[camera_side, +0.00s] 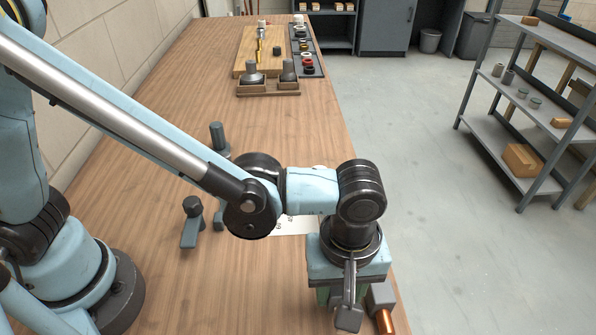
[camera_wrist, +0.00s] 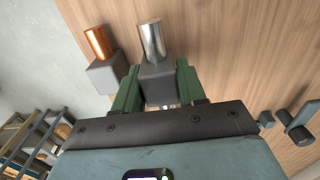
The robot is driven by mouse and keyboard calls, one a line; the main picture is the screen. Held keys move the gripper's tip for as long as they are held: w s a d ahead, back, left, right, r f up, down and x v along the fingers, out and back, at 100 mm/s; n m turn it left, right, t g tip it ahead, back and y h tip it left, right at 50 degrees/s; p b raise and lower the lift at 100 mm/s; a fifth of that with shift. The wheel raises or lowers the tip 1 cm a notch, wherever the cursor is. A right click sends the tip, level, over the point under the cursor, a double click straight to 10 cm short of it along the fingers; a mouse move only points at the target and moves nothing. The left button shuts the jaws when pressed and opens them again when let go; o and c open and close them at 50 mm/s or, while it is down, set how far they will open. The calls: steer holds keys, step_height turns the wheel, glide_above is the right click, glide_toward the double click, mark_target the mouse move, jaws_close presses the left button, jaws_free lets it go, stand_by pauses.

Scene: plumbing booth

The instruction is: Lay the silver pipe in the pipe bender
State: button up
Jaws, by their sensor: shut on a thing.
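The silver pipe (camera_wrist: 152,40) sticks out of a grey block (camera_wrist: 158,82) in the wrist view. The green fingers of my gripper (camera_wrist: 157,76) stand on either side of this block, shut on the silver pipe's piece. In the side view my gripper (camera_side: 348,297) is low at the bench's near right edge, and the wrist hides much of the pipe. A grey tool with a post (camera_side: 218,142) and a lever (camera_side: 192,222) stands on the bench left of the wrist. It may be the pipe bender; the arm partly hides it. Its parts also show at the right of the wrist view (camera_wrist: 298,128).
A copper pipe (camera_wrist: 98,42) in a similar grey block (camera_wrist: 107,74) is close beside the silver one. A white sheet (camera_side: 296,225) lies on the bench. A wooden board (camera_side: 252,62), a wooden holder (camera_side: 268,88) and a fittings tray (camera_side: 300,45) are farther back.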

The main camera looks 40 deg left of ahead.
step_height(320, 180, up, 6)
steer(key=shift+r, duration=0.1)
steer(key=w+a+f, duration=0.1)
steer(key=w+a, duration=0.1)
steer(key=a, duration=1.2)
steer(key=w+a+f, duration=0.1)
steer(key=a, duration=1.4)
steer(key=shift+w+d+f, duration=0.1)
steer(key=shift+f, duration=1.7)
steer(key=shift+w+d+f, duration=0.1)
steer(key=shift+f, duration=1.65)
steer(key=o, duration=1.3)
steer(key=shift+o, duration=0.4)
